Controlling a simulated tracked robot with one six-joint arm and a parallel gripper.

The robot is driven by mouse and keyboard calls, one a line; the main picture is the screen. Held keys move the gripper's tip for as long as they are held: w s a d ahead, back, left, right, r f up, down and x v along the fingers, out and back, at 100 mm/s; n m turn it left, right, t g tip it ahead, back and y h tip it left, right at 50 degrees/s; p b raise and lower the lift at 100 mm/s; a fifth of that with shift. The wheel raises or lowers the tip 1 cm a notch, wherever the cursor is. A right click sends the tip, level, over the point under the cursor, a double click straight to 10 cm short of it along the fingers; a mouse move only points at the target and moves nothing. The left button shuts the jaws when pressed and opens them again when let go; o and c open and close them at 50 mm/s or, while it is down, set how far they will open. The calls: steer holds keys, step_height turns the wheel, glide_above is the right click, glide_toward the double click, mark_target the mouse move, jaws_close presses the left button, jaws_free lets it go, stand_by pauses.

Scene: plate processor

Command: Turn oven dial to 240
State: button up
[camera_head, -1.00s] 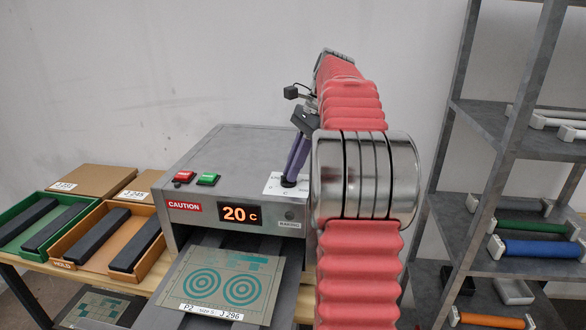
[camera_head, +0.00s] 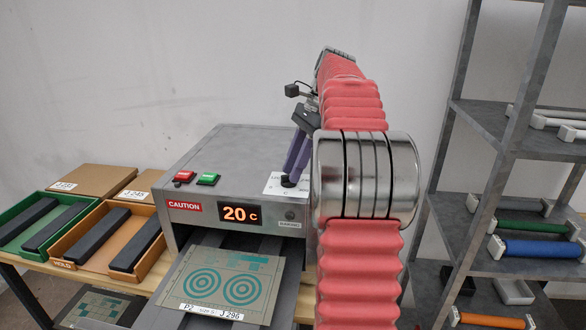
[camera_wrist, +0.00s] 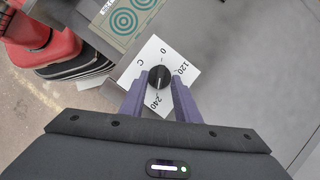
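The oven (camera_head: 235,165) is a grey box whose orange display (camera_head: 240,213) reads 20 C. Its black dial (camera_wrist: 159,77) sits on a white scale card (camera_wrist: 150,57) marked 0, 120, 240 and C. A pale line on the dial appears to run toward the 240 side, but it is too small to read exactly. My gripper (camera_wrist: 159,82) has two purple fingers, one on each side of the dial, with narrow gaps visible. It is open around the dial. In the head view my gripper (camera_head: 293,165) is tilted down at the card and partly hides the dial.
A red button (camera_head: 184,176) and a green button (camera_head: 208,179) sit on the oven top left of the dial. A patterned plate (camera_head: 222,285) lies in front. Green (camera_head: 22,266) and orange (camera_head: 63,258) trays stand left. A shelf rack (camera_head: 480,120) stands right.

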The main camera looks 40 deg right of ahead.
steer(key=v, duration=0.6)
steer(key=shift+d+r, duration=0.25)
steer(key=shift+r, duration=0.1)
steer(key=shift+s, duration=0.15)
stand_by(0.4)
